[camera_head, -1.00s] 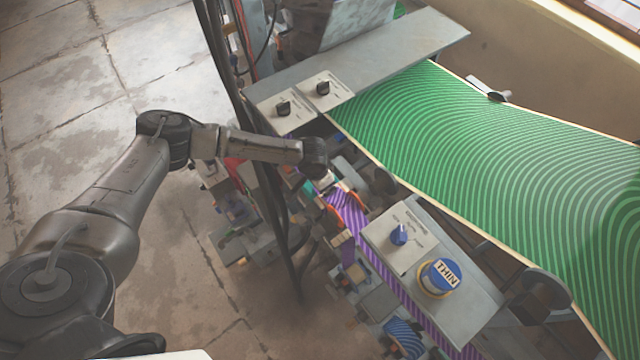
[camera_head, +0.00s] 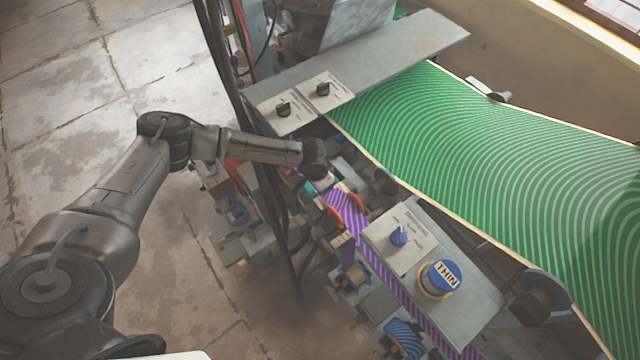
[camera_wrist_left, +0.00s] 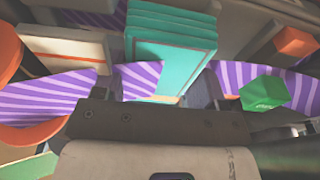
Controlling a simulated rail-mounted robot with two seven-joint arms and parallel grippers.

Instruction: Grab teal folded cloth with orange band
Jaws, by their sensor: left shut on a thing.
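The teal folded cloth (camera_wrist_left: 170,45) stands in the upper middle of the left wrist view, its layers stacked. Its lower part goes down between my gripper's fingers, and a thin pale orange strip shows at its foot. My left gripper (camera_wrist_left: 160,88) is shut on the cloth. In the head view my left gripper (camera_head: 318,176) is small and partly hidden by its own wrist, over the machine's near side. Only a scrap of teal (camera_head: 308,187) shows beside it. My right gripper is in neither view.
A purple striped band (camera_head: 347,212) runs beneath and beside the gripper. Dark hanging cables (camera_head: 272,190) pass close to the arm. The wide green striped belt (camera_head: 480,130) lies beyond.

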